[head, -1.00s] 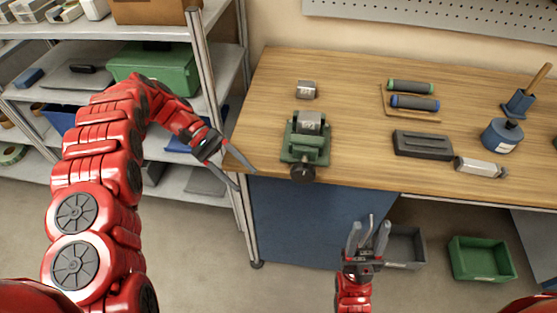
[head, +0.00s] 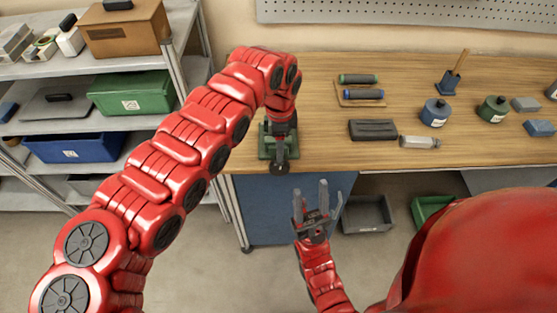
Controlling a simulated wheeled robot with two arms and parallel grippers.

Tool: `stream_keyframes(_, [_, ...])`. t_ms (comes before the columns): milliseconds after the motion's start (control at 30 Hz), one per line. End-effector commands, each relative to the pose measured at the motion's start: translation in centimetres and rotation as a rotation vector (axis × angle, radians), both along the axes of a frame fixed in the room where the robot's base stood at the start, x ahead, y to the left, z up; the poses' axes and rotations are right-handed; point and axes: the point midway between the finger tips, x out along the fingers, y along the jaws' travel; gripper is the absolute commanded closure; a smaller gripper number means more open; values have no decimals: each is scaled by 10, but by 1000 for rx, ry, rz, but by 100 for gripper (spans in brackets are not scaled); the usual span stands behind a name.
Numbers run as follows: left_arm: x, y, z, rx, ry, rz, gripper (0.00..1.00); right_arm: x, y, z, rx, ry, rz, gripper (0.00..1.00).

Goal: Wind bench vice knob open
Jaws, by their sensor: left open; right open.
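The green bench vice (head: 265,146) stands at the front edge of the wooden workbench, left of its middle. Its round black knob (head: 279,169) faces me and hangs out over the edge. My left arm reaches over from the left, and my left gripper (head: 281,150) points down at the vice, just above the knob. It is open; whether its fingers touch the knob I cannot tell. The wrist hides the vice jaws. My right gripper (head: 318,195) is open and empty, fingers up, in front of the bench and below the knob to its right.
A dark grey block (head: 373,130) and a light bar (head: 420,142) lie right of the vice. Two rollers, green (head: 358,79) and blue (head: 362,94), lie behind them. Blue (head: 435,114) and green (head: 493,108) pots stand farther right. Shelving with bins stands left. My arm covers the lower right.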

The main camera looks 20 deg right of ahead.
Motion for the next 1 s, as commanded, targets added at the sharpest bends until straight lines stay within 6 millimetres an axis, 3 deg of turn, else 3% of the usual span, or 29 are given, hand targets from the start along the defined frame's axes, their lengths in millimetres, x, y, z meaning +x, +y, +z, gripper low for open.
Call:
stream_keyframes(200, [-3, -1, -49, 1, 8, -1, 40, 0, 0, 20, 0, 0, 0, 50])
stream_keyframes(400, [-1, -1, -80, -3, 4, 1, 40, 0, 0, 25, 0, 0, 0, 50])
stream_keyframes(833, [0, 0, -91, -1, -1, 1, 40, 0, 0, 26, 0, 0, 0, 50])
stream_keyframes(1000, [0, 0, -91, -1, -1, 2, 71, 0, 0, 26, 0, 0, 0, 50])
